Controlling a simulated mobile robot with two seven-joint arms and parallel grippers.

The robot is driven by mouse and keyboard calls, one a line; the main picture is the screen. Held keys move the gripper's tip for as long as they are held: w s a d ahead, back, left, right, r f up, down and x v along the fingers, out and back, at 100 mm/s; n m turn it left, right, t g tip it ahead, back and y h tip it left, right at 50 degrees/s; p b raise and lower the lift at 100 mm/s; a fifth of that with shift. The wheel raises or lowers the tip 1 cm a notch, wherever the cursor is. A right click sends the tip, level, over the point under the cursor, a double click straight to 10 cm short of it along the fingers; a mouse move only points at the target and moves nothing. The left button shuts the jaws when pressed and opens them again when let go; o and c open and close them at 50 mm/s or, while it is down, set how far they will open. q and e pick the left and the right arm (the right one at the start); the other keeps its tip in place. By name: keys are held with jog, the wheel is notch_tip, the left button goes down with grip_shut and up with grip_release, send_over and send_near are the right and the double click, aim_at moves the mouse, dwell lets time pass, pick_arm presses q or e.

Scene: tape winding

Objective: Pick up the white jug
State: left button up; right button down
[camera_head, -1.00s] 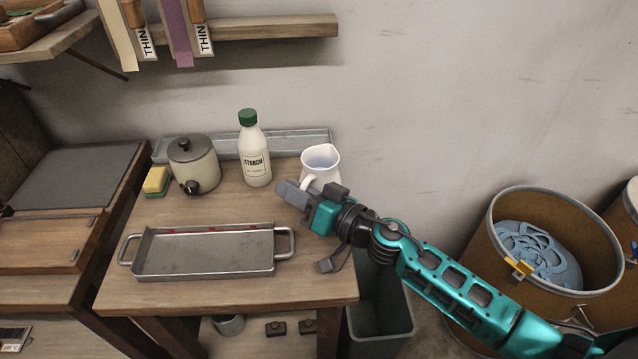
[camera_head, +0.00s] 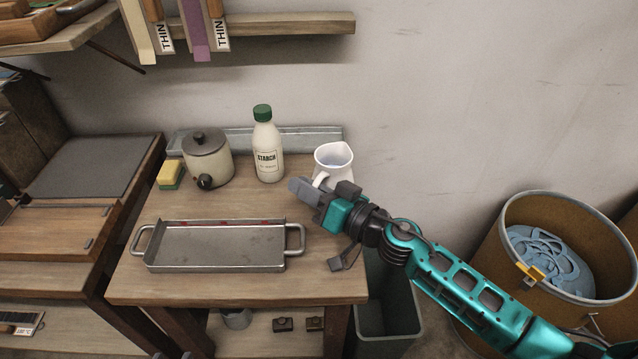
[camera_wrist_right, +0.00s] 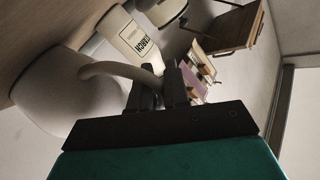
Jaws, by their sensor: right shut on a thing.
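The white jug (camera_head: 333,160) is near the back right of the wooden table, upright, with pale liquid inside. Its handle faces my right gripper (camera_head: 309,187). In the right wrist view the jug (camera_wrist_right: 62,92) fills the left side, and its curved handle runs between the fingers of my right gripper (camera_wrist_right: 160,88). The right gripper is shut on the handle. I cannot tell whether the jug's base touches the table, as the gripper hides part of it.
A starch bottle (camera_head: 268,150) with a green cap stands just left of the jug. A lidded pot (camera_head: 209,160), a sponge (camera_head: 170,174) and a metal tray (camera_head: 215,250) are on the table (camera_head: 200,291). A bin (camera_head: 395,315) and a drum (camera_head: 500,250) stand to the right.

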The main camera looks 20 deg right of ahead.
jog(key=shift+r, duration=0.25)
